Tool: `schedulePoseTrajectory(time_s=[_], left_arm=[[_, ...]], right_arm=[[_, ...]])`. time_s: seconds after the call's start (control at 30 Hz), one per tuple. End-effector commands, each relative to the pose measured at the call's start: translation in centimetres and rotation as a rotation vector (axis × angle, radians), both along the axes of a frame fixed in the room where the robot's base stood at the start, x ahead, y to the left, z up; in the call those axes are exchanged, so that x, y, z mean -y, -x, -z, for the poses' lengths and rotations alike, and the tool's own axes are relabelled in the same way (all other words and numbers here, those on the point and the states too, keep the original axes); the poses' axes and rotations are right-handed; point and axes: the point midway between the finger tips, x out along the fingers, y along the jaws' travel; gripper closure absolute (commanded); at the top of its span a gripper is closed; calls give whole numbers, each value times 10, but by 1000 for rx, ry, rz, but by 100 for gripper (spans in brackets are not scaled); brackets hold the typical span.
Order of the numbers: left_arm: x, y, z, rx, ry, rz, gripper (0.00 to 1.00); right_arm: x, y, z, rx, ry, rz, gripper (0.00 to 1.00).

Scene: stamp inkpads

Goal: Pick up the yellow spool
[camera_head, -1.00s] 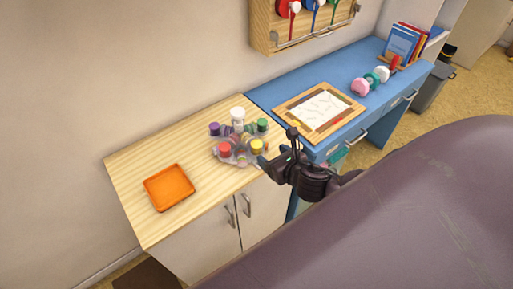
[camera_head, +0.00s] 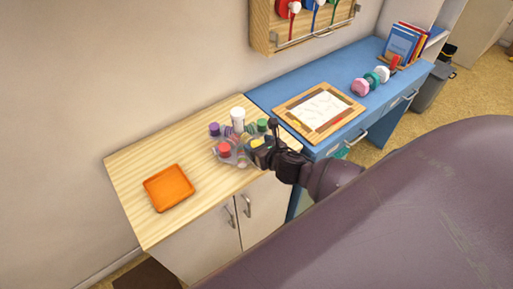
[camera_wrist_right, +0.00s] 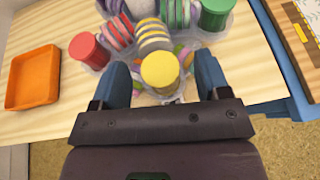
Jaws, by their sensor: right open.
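The yellow spool (camera_wrist_right: 160,69) stands upright at the near edge of a clear organizer on the wooden cabinet top. In the right wrist view it sits between the two fingers of my open right gripper (camera_wrist_right: 165,85), with a gap on each side. In the head view, my right gripper (camera_head: 262,150) covers most of the yellow spool (camera_head: 256,143), and only part of its top shows. My left gripper is not in view.
Close by in the clear organizer are a red spool (camera_wrist_right: 88,50), a green spool (camera_wrist_right: 214,13) and several stamps. An orange tray (camera_head: 169,188) lies left on the wooden top (camera_head: 128,170). A blue desk (camera_head: 290,82) with a framed board (camera_head: 283,107) adjoins on the right.

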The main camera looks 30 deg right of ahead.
Motion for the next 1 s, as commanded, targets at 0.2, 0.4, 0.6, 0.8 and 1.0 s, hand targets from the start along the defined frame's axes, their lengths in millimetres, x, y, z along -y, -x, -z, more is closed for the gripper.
schedulePoseTrajectory(time_s=[0.2, 0.4, 0.6, 0.8, 1.0], left_arm=[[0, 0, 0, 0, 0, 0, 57], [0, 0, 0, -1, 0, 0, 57], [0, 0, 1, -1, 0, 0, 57], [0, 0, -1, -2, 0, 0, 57], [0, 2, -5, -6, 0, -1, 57]], right_arm=[[0, 0, 0, 1, 0, 0, 46], [0, 0, 0, 1, 0, 0, 77], [0, 0, -1, 1, 0, 0, 84], [0, 0, -9, 4, 0, -2, 84], [0, -1, -42, 6, 4, -5, 84]])
